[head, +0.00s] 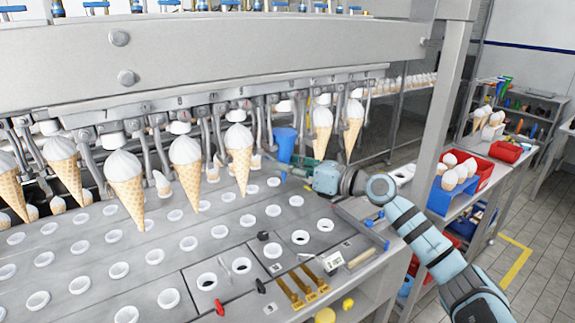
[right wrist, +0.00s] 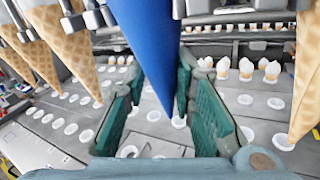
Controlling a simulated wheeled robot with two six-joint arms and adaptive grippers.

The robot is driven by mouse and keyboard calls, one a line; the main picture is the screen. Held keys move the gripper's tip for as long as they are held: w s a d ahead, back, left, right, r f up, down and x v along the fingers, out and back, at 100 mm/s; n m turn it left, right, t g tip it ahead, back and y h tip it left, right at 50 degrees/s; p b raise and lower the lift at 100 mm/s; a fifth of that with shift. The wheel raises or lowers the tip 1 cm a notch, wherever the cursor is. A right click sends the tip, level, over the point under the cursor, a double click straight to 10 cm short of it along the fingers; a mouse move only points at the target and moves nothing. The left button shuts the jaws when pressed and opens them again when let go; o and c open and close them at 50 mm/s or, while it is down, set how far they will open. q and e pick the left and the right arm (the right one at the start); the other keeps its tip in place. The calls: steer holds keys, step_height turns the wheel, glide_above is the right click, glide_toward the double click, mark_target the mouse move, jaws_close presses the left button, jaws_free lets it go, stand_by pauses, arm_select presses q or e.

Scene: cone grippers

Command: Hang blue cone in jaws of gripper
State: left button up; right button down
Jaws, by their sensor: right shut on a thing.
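The blue cone (head: 286,146) hangs point down under the machine's row of hanging jaws, in the gap between two wafer cones. It also fills the upper middle of the right wrist view (right wrist: 150,40). My right gripper (head: 299,166) reaches in from the right, its green fingers shut on the cone's sides. In the right wrist view the fingers (right wrist: 160,90) stand either side of the cone, its tip pointing down between them. The machine jaws (head: 270,120) are close by the cone's upper end; I cannot tell whether they touch it. My left gripper is not in view.
Wafer cones with white tops hang in jaws on the left (head: 239,150) and right (head: 322,130). Below lies a grey plate with white-ringed holes (head: 230,218). Brass parts (head: 303,287) and a red-handled tool (head: 219,307) lie at the front. A side bench holds a red tray (head: 506,152).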

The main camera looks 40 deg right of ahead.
steer(key=c, duration=0.9)
jaws_free()
steer(key=shift+c, duration=0.2)
steer(key=s+b, duration=0.9)
steer(key=b, duration=1.1)
steer(key=shift+a+b, duration=0.15)
steer(key=shift+b, duration=0.2)
